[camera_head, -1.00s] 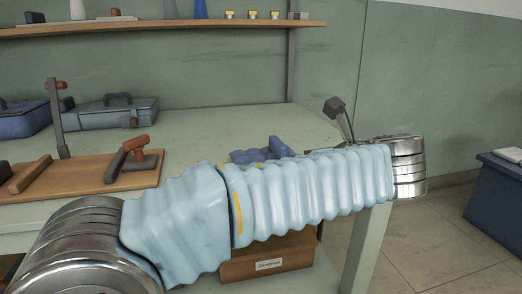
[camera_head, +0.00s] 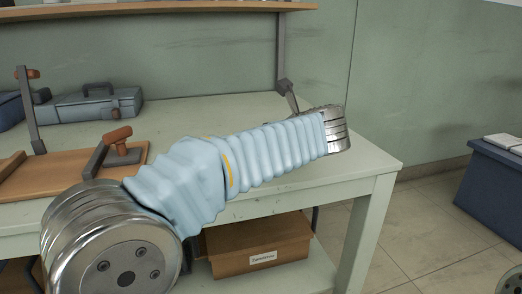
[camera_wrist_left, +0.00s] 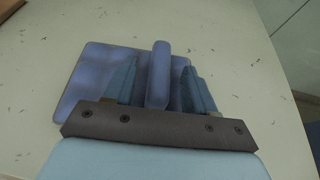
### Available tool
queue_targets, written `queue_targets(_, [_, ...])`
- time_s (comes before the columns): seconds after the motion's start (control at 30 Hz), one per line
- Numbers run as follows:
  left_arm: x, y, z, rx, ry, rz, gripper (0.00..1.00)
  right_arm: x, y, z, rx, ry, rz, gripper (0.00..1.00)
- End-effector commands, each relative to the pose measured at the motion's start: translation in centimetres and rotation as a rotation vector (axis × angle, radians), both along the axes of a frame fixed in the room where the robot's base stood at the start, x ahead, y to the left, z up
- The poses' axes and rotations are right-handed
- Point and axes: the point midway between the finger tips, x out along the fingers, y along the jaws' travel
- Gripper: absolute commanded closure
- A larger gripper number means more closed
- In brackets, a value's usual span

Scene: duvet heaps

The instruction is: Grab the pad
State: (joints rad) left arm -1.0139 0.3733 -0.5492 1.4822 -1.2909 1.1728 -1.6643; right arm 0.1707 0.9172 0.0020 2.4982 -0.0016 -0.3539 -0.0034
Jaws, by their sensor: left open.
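My left gripper (camera_wrist_left: 160,64) is open, with one blue finger on each side of the ridge and a visible gap on both sides. Whether the fingertips touch the pad's surface, I cannot tell. In the head view my left arm, in its light blue sleeve, hides the pad and the gripper. My right gripper is not in view.
The pale green workbench (camera_head: 365,160) holds a wooden board (camera_head: 45,180) with an upright clamp and a grey toolbox (camera_head: 95,103) at left. A labelled brown box (camera_head: 260,247) sits on the lower shelf. A blue chest (camera_head: 490,185) stands on the floor at right.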

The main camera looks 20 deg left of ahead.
Motion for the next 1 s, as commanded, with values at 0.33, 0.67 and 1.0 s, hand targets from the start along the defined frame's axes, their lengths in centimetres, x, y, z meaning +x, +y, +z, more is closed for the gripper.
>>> queue_targets(0.33, [1.8, 1.5, -0.9, -0.001, 0.001, -0.001, 0.45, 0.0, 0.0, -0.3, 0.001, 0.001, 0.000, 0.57])
queue_targets(0.67, [1.8, 1.5, -0.9, 0.000, 0.001, -0.001, 0.83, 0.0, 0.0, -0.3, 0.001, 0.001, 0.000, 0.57])
queue_targets(1.0, [1.8, 1.5, -0.8, 0.000, 0.000, -0.001, 1.00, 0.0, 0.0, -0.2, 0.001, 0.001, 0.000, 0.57])
